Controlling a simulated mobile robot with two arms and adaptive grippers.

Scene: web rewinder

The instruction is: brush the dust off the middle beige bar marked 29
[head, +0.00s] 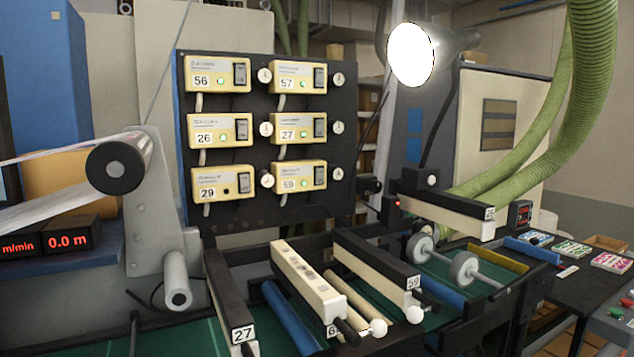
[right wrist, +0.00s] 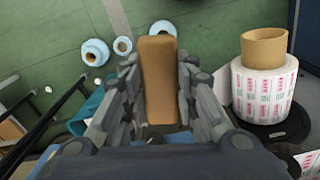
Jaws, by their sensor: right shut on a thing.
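In the head view a beige bar (head: 304,284) lies in the middle of the machine, between two black-topped bars. Dark marks show along its top. Its end label is partly hidden; only something like a 6 shows, and I cannot read 29 on it. A box marked 29 (head: 222,184) sits at the lower left of the panel, its lamp dark. In the right wrist view my right gripper (right wrist: 160,72) is shut on a tan block (right wrist: 158,80), perhaps a brush handle; no bristles show. My left gripper is not in view.
Bars marked 27 (head: 242,335) and 59 (head: 412,282) flank the middle bar. Another black-topped bar (head: 445,216) is at the right, near grey rollers (head: 464,268). Green hoses (head: 560,110) hang at the right. In the wrist view a printed label roll (right wrist: 264,90) stands right of the gripper.

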